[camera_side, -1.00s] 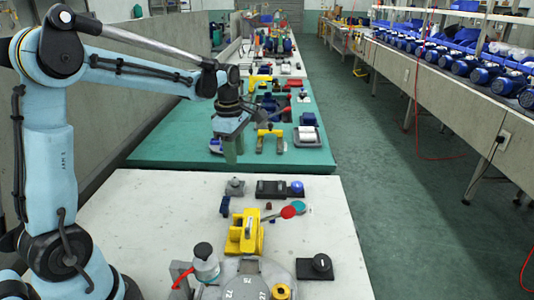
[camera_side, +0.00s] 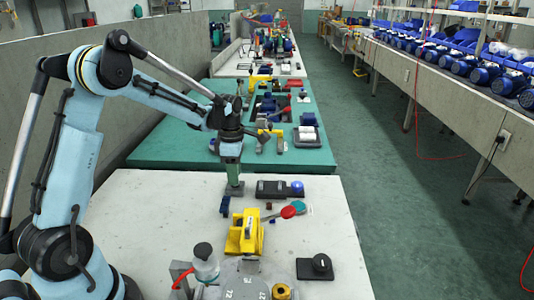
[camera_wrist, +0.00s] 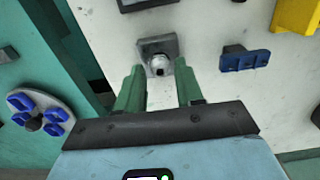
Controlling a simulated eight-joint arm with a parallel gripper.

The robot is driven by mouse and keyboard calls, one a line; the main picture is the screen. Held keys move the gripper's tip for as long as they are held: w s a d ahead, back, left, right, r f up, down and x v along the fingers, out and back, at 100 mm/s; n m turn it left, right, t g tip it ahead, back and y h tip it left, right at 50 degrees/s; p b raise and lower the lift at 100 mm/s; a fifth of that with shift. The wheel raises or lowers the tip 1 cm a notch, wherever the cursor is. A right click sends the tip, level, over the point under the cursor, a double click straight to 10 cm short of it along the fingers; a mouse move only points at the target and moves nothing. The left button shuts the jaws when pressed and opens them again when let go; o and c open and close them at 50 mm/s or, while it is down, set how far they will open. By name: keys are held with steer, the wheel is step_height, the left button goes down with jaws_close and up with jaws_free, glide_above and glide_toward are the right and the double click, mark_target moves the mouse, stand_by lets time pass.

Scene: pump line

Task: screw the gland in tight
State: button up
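What looks like the gland (camera_wrist: 159,63) is a small silver round fitting with a dark end, seated in a square grey block (camera_wrist: 146,45) on the pale bench. In the side view the grey block (camera_side: 235,189) stands near the bench's far edge, largely covered by my gripper (camera_side: 232,172). My gripper points down right over it. In the wrist view the two green fingers of my gripper (camera_wrist: 158,68) are apart, with the fitting showing between their tips. They do not appear closed on it. How deep the gland sits cannot be told.
A blue part (camera_wrist: 244,60) lies close to the block, and a dark box with a blue button (camera_side: 280,189) is to its right. A yellow fixture (camera_side: 245,232), a red-ended lever (camera_side: 288,212) and a black knob box (camera_side: 315,266) stand nearer.

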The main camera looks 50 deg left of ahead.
steer(key=shift+f, duration=0.35)
stand_by(0.3)
jaws_close()
